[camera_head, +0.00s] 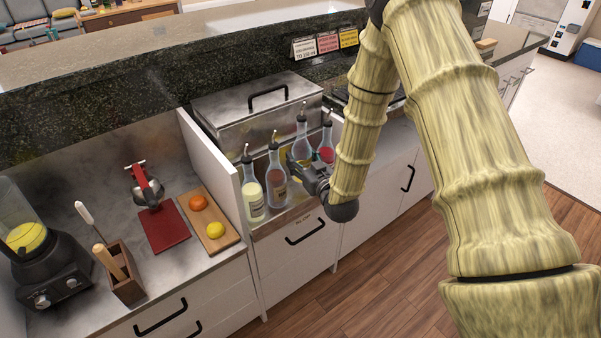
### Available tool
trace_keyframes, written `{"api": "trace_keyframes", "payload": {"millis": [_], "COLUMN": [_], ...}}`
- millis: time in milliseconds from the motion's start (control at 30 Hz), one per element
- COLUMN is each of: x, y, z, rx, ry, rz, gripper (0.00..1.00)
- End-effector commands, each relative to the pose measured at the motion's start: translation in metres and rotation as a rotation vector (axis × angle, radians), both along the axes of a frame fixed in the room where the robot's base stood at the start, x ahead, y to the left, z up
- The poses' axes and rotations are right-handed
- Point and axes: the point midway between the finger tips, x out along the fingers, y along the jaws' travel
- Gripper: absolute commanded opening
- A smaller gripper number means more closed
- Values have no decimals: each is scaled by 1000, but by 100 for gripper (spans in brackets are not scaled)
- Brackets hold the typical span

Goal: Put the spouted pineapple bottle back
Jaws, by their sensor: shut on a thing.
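Several clear bottles with dark spouts stand upright, close together, at the steel well in the head view. The front-left one (253,197) holds pale yellow liquid. Beside it is a bottle with a pinkish label (277,188). Behind is a bottle (302,141) with some yellow showing low down, and at right one with red contents (326,154). My gripper (291,163) is among them, shut on a spouted bottle. Its fingers overlap the bottles, so I cannot tell which one it holds, nor which is pineapple. The bottle bases are partly hidden.
A lidded steel bin (240,107) stands behind the bottles. A white divider (212,165) rises at their left. Beyond it are a red board (164,229), a wooden board (222,243) with fruit, a utensil box (126,284) and a blender (50,275). Dark stone backs the counter.

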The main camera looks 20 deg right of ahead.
Motion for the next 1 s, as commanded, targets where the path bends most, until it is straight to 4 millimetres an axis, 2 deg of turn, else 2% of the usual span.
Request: {"api": "trace_keyframes", "payload": {"millis": [267,533,967,1000], "x": [1,1,1,1], "y": [2,3,3,3], "z": [-14,-43,-50,-50], "rx": [0,0,0,0], "ry": [1,0,-1,0], "rz": [3,4,4,4], "gripper": [0,0,0,53]}}
